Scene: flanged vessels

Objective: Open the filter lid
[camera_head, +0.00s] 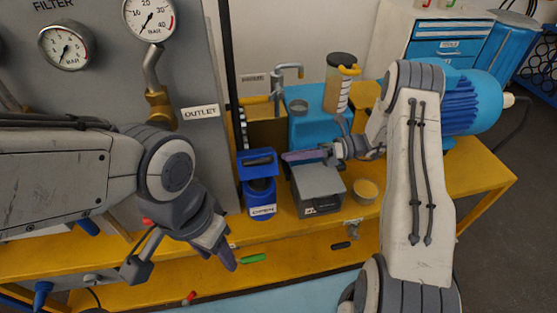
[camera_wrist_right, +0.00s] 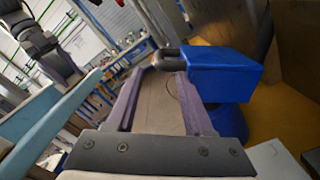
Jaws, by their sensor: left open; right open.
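A grey panel (camera_head: 212,60) carries the word FILTER at its top left. No lid is clearly marked as the filter's. A small blue unit (camera_head: 259,183) with a tag reading OPEN stands on the yellow bench beside the panel. The right wrist view shows a blue block (camera_wrist_right: 222,75) with a dark bar at its left, near my fingertips; whether they touch it I cannot tell. My right gripper (camera_head: 290,157) is open, just right of the blue unit's top and above a grey box. My left gripper (camera_head: 183,257) is open and empty, low in front of the panel.
The grey box (camera_head: 318,182) and a small round tub (camera_head: 365,190) sit on the yellow bench (camera_head: 470,180). A blue block, a tap and a dark-lidded jar (camera_head: 340,82) stand behind. A blue motor (camera_head: 472,103) is at right. A green item (camera_head: 253,258) lies in front.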

